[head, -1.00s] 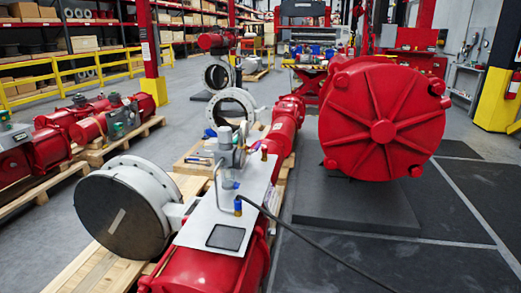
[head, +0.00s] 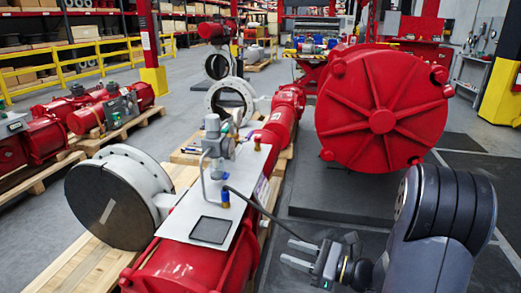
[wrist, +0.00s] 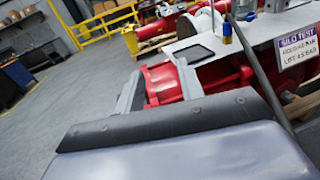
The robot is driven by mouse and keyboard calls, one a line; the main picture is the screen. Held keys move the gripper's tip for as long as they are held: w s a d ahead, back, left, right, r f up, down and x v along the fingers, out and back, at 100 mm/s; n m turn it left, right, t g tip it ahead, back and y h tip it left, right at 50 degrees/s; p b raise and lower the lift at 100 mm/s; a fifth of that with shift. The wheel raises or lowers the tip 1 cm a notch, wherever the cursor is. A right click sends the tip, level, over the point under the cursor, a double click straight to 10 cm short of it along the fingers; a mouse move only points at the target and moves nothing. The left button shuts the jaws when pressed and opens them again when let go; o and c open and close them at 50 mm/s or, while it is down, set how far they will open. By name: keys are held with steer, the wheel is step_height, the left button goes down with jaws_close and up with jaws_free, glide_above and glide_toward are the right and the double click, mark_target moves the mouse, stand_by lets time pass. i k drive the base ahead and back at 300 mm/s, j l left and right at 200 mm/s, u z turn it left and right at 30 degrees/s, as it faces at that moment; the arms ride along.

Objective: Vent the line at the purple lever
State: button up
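I cannot make out a purple lever in either view. The grey metal plate (head: 185,222) on the red actuator (head: 190,270) carries a grey valve and regulator assembly (head: 213,150) with a bent tube. A blue fitting with a brass end (head: 225,200) stands on the plate, and it also shows in the wrist view (wrist: 227,33). My gripper (head: 292,253) is in front of the plate's right side, apart from it. In the wrist view its two fingers (wrist: 160,68) are spread and empty, with the red actuator body beyond them.
A sign with a purple header (wrist: 298,46) hangs at the plate's edge. A large red ribbed cylinder (head: 380,120) stands behind on a dark mat. A round flanged valve (head: 110,205) is at the left.

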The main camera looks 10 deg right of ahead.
mark_target(247, 138)
steer(key=i+l+u, duration=0.1)
steer(key=i+l, duration=0.35)
steer(key=i+l+u, duration=0.1)
steer(key=i+l, duration=0.3)
steer(key=l, duration=0.15)
steer(key=i+l+u, duration=0.1)
steer(key=i+l, duration=0.25)
steer(key=l, duration=0.15)
steer(key=i+j+u, duration=0.15)
steer(key=i, duration=0.85)
